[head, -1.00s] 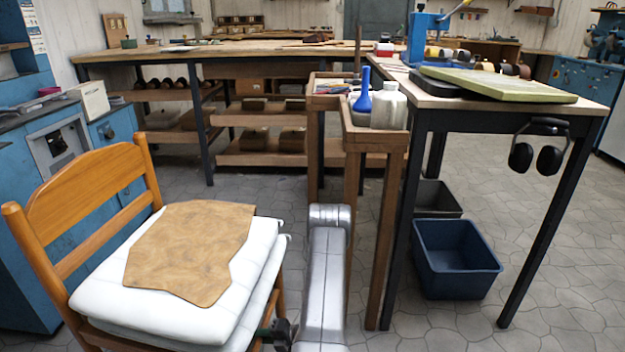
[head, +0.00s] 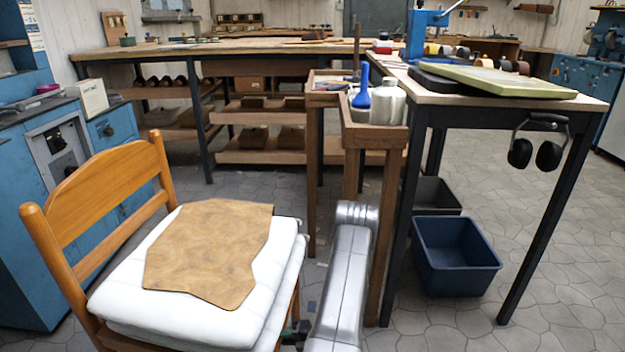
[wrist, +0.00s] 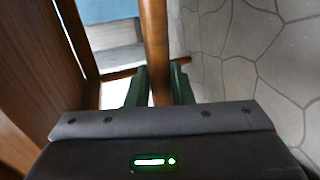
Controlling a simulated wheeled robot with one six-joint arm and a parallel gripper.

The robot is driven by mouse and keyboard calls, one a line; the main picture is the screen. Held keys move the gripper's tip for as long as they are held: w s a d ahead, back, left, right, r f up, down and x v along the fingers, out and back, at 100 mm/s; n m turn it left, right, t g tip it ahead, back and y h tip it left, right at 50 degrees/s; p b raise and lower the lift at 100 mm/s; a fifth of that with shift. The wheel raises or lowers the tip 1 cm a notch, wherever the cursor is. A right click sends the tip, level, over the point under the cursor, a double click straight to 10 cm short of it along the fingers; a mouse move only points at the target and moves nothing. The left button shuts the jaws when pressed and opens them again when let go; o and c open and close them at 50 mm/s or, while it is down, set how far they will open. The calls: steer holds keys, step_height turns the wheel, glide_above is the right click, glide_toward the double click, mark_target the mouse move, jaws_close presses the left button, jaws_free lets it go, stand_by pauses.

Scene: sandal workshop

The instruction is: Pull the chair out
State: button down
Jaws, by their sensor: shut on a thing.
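The wooden chair (head: 100,205) stands at the left in the head view, with a slatted orange-brown back. White cushions (head: 190,318) lie on its seat, and a brown piece of leather (head: 207,255) lies on top. In the wrist view my gripper (wrist: 160,92) is shut on a round wooden bar of the chair (wrist: 155,50), with one dark green finger on each side. In the head view my gripper (head: 296,332) shows only in part, low at the chair's right side; the cushions and my arm hide the rest.
A wooden stand (head: 375,142) with bottles is close to the right of my arm. A dark-legged table (head: 460,102) and a blue bin (head: 455,258) are further right. Blue cabinets (head: 30,250) stand behind the chair at the left. The middle floor is clear.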

steer(key=shift+s+d+f, duration=0.1)
steer(key=shift+s+d, duration=0.15)
steer(key=shift+d, duration=0.5)
steer(key=shift+s+d+f, duration=0.1)
steer(key=shift+s+d, duration=0.1)
steer(key=shift+d, duration=0.5)
steer(key=shift+s+d+f, duration=0.1)
steer(key=shift+s+d, duration=0.15)
steer(key=shift+d, duration=0.5)
steer(key=c, duration=1.1)
jaws_free()
steer(key=shift+d, duration=0.15)
steer(key=o, duration=1.1)
steer(key=shift+w+r, duration=0.1)
steer(key=shift+r, duration=0.05)
steer(key=s+d+b, duration=0.1)
steer(key=d, duration=0.8)
steer(key=shift+s+d+b, duration=0.2)
steer(key=shift+s+b, duration=0.15)
steer(key=shift+b, duration=0.05)
